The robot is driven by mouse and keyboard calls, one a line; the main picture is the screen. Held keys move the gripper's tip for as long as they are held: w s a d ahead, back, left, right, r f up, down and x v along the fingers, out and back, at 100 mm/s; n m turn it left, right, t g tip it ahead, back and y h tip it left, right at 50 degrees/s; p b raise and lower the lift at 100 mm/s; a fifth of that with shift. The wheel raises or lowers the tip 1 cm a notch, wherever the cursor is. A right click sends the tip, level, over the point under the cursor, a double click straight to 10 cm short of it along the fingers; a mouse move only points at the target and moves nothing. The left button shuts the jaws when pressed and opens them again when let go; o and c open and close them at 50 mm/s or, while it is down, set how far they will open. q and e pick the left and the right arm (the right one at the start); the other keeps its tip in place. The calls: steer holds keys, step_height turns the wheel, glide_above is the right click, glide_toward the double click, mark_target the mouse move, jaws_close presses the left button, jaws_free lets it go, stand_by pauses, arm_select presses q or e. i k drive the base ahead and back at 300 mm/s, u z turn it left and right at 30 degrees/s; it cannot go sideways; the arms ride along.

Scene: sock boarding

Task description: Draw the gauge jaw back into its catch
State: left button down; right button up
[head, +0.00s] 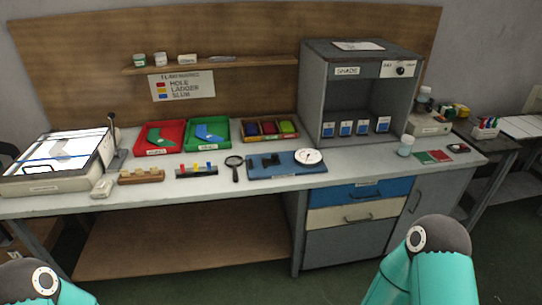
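The gauge is a blue plate (285,170) on the bench, right of centre, with a round white dial (308,156) at its right end. A small black block, which looks like the gauge jaw (270,160), sits on the plate left of the dial. It is too small to tell whether it is in a catch. Neither of my grippers is in view. Only teal links of my arms show at the bottom left and bottom right, well away from the gauge.
A magnifying glass (234,163) lies just left of the gauge, with a rack of coloured pegs (196,171) beyond it. Red (173,129) and green (222,145) trays and a divided box (270,139) stand behind. A grey cabinet (313,90) rises behind right. Bare bench lies in front.

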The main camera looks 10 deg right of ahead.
mark_target(276, 161)
steer(key=z, duration=0.1)
steer(key=i, duration=0.95)
steer(key=u, duration=0.05)
